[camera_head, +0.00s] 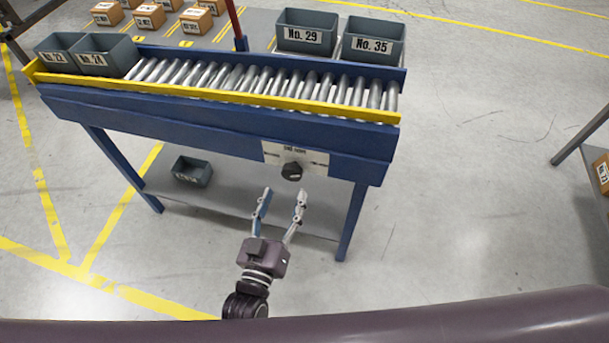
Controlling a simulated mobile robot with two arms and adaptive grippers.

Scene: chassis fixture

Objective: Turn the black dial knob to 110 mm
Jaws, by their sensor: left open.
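The black dial knob (291,171) sits on the front of the blue roller conveyor, at the lower edge of a pale scale plate (311,159). The plate's markings are too small to read, so I cannot tell the knob's setting. My left gripper (281,190) is open and empty, its two fingers spread and pointing toward the knob. The fingertips appear just below the knob in the picture, and the knob looks clear of them. My right gripper is not in view.
The blue conveyor (215,122) has a yellow rail and carries grey bins at its left end (104,57). Bins No. 29 (306,38) and No. 35 (372,47) stand behind it. A small grey bin (191,171) sits on the lower shelf. Open floor lies right.

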